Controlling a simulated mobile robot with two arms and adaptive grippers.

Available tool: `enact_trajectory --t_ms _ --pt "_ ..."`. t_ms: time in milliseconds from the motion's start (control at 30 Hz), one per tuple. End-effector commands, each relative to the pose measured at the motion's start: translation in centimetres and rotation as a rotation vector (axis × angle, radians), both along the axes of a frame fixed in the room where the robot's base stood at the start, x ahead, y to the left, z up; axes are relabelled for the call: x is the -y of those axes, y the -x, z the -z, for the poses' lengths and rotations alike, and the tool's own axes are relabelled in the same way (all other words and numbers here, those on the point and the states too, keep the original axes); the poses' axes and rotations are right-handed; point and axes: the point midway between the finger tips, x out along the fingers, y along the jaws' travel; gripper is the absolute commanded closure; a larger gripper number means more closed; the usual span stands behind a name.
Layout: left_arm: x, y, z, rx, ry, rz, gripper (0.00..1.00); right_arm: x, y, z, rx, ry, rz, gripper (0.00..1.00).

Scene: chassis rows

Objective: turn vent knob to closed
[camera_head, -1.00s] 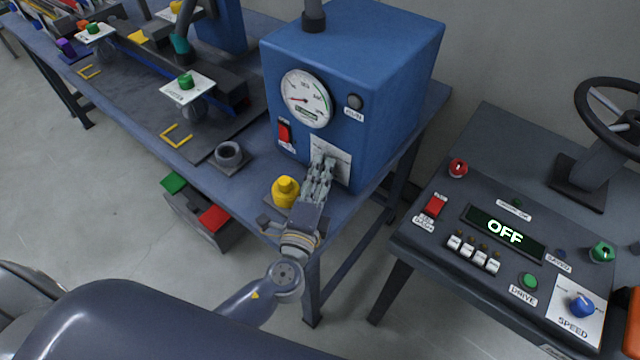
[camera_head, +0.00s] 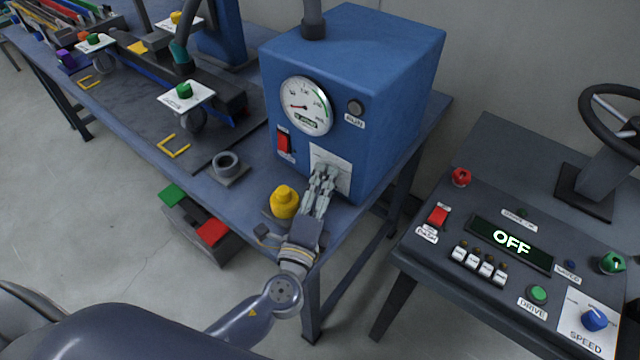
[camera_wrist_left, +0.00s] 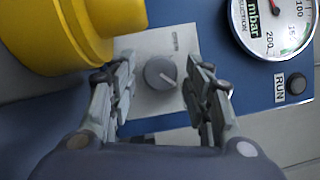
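The vent knob (camera_wrist_left: 160,72) is a small grey round knob with a white pointer line. It sits on a white label plate (camera_wrist_left: 150,103) on the front of the blue box. In the wrist view its pointer slants toward the lower right. My left gripper (camera_wrist_left: 161,68) is open, with one finger on each side of the knob and visible gaps to it. In the head view my left gripper (camera_head: 324,178) is in front of the plate (camera_head: 330,160) and hides the knob. My right gripper is not in view.
A yellow knob-shaped part (camera_head: 284,202) stands close beside the left gripper, at the table's front edge. Above the plate are a dial gauge (camera_head: 305,105), a red switch (camera_head: 284,140) and a RUN button (camera_head: 355,107). A control desk (camera_head: 450,215) stands to the right.

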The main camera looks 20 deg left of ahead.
Motion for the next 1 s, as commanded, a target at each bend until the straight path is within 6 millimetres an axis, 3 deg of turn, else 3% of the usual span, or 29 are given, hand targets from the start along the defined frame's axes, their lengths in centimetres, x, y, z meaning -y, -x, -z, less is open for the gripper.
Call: enact_trajectory --t_ms 300,433,800,1000 --pt "0.0 0.1 0.0 -0.001 0.001 -0.001 0.49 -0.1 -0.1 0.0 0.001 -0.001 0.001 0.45" --pt "0.0 1.0 0.2 -0.003 0.0 0.0 0.49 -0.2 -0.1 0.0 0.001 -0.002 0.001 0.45" --pt "0.3 8.4 0.9 -0.005 -0.001 0.002 0.49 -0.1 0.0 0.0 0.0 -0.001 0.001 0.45" --pt "0.4 11.2 1.1 -0.003 0.0 0.001 0.49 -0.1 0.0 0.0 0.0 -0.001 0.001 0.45"
